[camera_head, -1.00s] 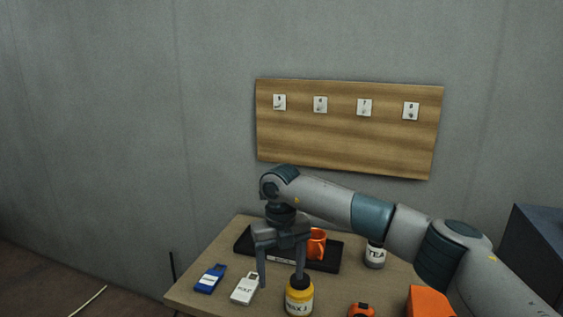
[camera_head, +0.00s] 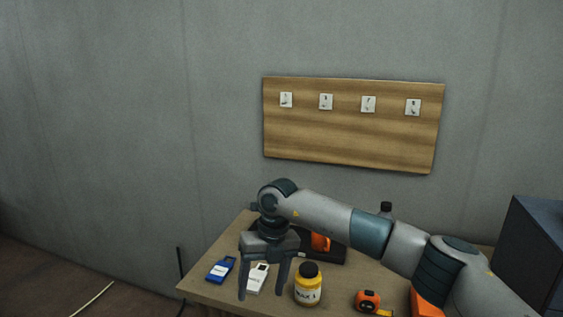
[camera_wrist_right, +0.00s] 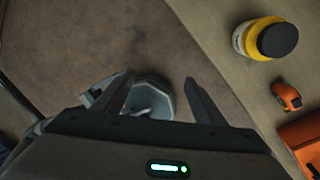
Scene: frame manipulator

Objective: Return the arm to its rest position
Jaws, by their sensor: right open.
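My right gripper (camera_head: 263,283) points down near the table's front left, its two fingers spread and nothing between them. In the right wrist view the same gripper (camera_wrist_right: 158,95) is open over the floor just off the table's edge, with a grey part of my own body below. In the head view it overlaps a white tag (camera_head: 257,278), and a blue tag (camera_head: 221,270) lies to its left. A yellow jar with a black lid (camera_head: 308,286) stands upright to its right, apart from it. My left gripper is not in view.
The wooden table (camera_head: 345,282) also carries an orange mug (camera_head: 320,242) on a dark tray (camera_head: 334,256), an orange tape measure (camera_head: 369,299) and an orange box (camera_head: 425,303). A wooden board (camera_head: 352,140) with several hooks hangs behind. A dark cabinet (camera_head: 530,250) stands at right.

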